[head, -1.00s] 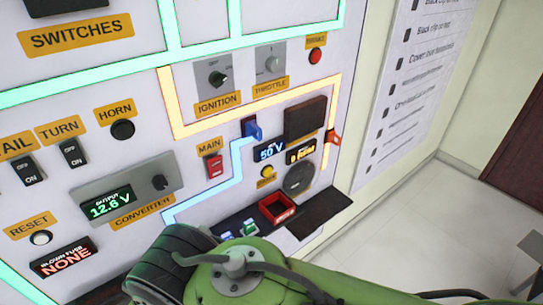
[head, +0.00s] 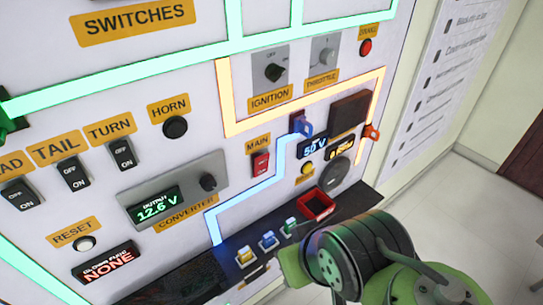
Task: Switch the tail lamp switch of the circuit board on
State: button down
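The circuit board (head: 190,70) is a white upright panel with orange labels and glowing green, orange and blue lines. The tail lamp switch (head: 73,173) is a black rocker marked OFF and ON, under the TAIL label (head: 57,148), at the left. Its rocker position is too small to tell. My green arm shows at the lower right, well to the right of the switch. My gripper's fingers are not visible.
Similar rockers flank it: the turn switch (head: 122,154) to the right and the head switch (head: 20,194) to the left. The converter box (head: 176,190) protrudes below. A dark ledge (head: 180,280) holds small coloured fuses and a red tray (head: 318,206).

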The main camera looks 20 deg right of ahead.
aim_at(72, 172)
jog(key=j+u, duration=0.15)
jog(key=u, duration=0.2)
jog(key=k+j+u, duration=0.1)
jog(key=u, duration=0.2)
jog(key=j+u, duration=0.2)
jog(key=u, duration=0.15)
